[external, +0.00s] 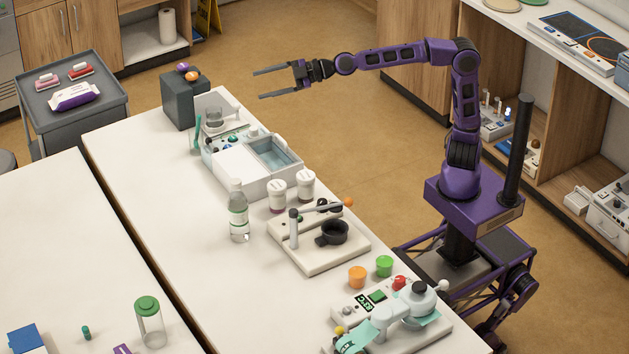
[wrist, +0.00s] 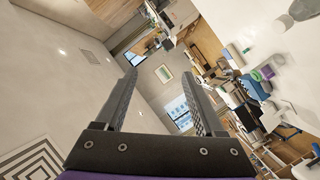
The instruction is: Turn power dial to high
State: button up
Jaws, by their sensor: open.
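My gripper (external: 257,84) is open and empty, its two long fingers held in the air at the far side of the table, pointing left. The wrist view shows its spread fingers (wrist: 160,78) with nothing between them. No dial is clearly labelled as the power dial. A white and grey device with a water basin (external: 244,160) stands on the table below and left of my gripper. It has small dark and teal knobs (external: 233,139) along its far side. Any dial markings are too small to read. My gripper is well apart from the device.
A clear bottle (external: 238,212), white jars (external: 278,195) and a beige stand (external: 320,247) are nearer. A pale blue device (external: 400,315) is at the front. The left tabletop (external: 70,240) has free room.

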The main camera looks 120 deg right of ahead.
jog(key=d+f+n+g, duration=0.3)
jog(key=f+n, duration=0.2)
jog(key=f, duration=0.2)
jog(key=n+g+h, duration=0.2)
jog(key=n+g, duration=0.7)
jog(key=n, duration=0.2)
send_near(253, 128)
jog(key=b+x, duration=0.2)
jog(key=x, duration=0.8)
jog(key=shift+s+d, duration=0.1)
grip_shut()
